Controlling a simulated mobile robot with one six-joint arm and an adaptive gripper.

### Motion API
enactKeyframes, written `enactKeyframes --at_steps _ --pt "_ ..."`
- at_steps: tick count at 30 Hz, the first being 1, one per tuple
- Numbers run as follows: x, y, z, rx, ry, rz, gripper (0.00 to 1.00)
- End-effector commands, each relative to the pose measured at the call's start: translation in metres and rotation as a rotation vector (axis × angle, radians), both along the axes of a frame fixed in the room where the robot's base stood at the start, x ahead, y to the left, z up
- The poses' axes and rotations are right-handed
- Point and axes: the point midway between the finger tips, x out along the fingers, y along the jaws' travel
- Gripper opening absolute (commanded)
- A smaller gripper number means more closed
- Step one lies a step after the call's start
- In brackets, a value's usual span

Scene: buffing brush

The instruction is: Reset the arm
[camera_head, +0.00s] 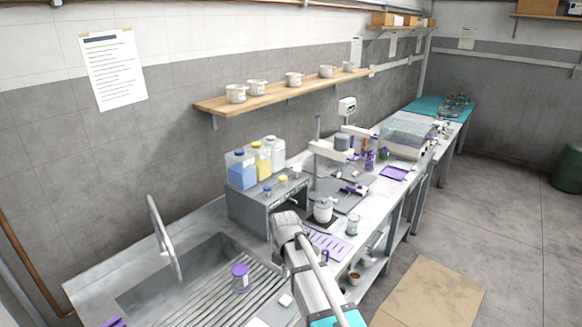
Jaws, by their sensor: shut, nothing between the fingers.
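My arm (314,284) rises from the bottom edge of the head view, in front of the workbench. Its grey-white upper joint (287,226) shows near the grey box with bottles. I cannot make out my gripper or its fingers in this view. I see nothing held.
A sink with a tap (163,238) and a purple-lidded jar (240,277) on its ribbed drainer are at left. A grey box (250,208) carries bottles. A white pot (323,211), a glass jar (352,224) and a purple rack (327,243) stand right of my arm.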

Motion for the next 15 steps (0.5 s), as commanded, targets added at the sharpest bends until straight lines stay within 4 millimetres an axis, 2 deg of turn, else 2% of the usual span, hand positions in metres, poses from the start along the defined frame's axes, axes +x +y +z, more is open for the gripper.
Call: enactKeyframes --at_steps 8,15 --pt "-0.01 -0.022 -0.005 0.001 0.001 -0.204 0.0" --pt "-0.028 -0.055 -0.012 0.004 0.004 -0.565 0.0"
